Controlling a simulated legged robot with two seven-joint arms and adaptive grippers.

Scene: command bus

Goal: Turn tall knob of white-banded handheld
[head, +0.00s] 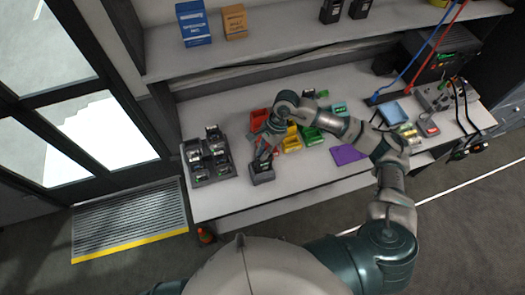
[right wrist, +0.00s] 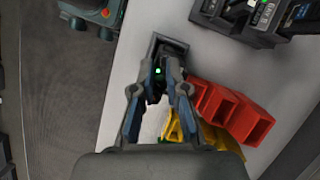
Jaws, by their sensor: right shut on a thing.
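A dark handheld sits in a single dark cradle (head: 263,177) near the table's front edge, left of the middle. In the right wrist view the cradle (right wrist: 178,42) lies just beyond my fingertips, and a small green light (right wrist: 158,71) shows between the fingers. My right gripper (head: 263,160) reaches down over the handheld. In the right wrist view its fingers (right wrist: 158,80) are closed together at the top of the handheld. The knob itself is hidden between the fingers, and I cannot make out a white band. My left gripper is not in view.
A multi-slot dark charger (head: 222,172) with several handhelds stands to the left. Red bins (right wrist: 235,108) and yellow bins (head: 291,144) lie close behind the gripper. A purple mat (head: 348,155) lies to the right. A shelf (head: 290,45) overhangs the back.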

